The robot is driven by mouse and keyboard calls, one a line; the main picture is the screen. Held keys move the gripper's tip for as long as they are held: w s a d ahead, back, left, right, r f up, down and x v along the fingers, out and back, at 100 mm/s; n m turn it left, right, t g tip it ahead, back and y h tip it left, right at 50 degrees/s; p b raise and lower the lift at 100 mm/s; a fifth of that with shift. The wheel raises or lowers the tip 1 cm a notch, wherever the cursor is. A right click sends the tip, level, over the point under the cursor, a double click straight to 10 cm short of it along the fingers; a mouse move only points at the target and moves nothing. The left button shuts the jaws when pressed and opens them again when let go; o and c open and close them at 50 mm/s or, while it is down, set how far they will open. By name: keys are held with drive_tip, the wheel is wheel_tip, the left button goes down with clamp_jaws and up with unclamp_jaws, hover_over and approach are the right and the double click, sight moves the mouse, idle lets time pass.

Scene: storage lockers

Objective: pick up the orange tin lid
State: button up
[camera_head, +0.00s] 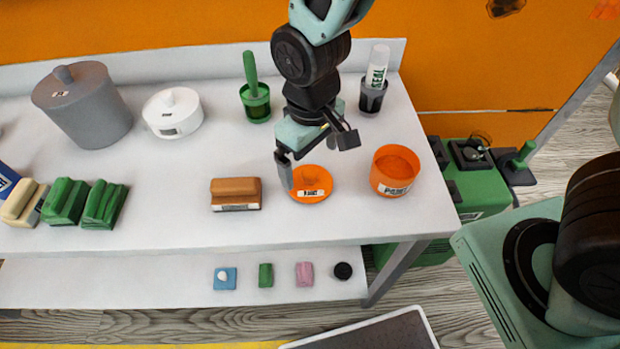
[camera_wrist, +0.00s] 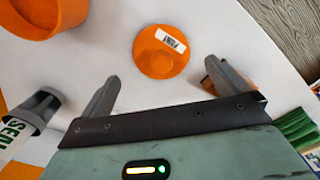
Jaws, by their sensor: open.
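The orange tin lid (camera_head: 316,181) lies flat on the white table top, a round disc with a raised centre and a white label. In the wrist view the lid (camera_wrist: 162,52) shows whole, ahead of and between the fingers. My gripper (camera_head: 306,167) is open and empty, and in the head view it hangs over the lid's left and back side. In the wrist view my gripper (camera_wrist: 165,88) has its two fingers spread wide, with the lid beyond the fingertips. I see no contact between fingers and lid.
An open orange tin (camera_head: 394,172) stands right of the lid. An orange-brown brush block (camera_head: 236,193) lies to its left. Behind stand a green cup with a handle (camera_head: 256,102) and a dark cup with a SEAL tube (camera_head: 373,92). The table's front edge is close by.

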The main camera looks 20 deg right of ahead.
sight(310, 171)
drive_tip(key=shift+a+f+p, duration=0.1)
drive_tip(key=shift+f+p, duration=0.25)
drive_tip(key=shift+f, duration=2.4)
drive_tip(key=c, duration=0.9)
drive_tip(key=shift+r, duration=0.15)
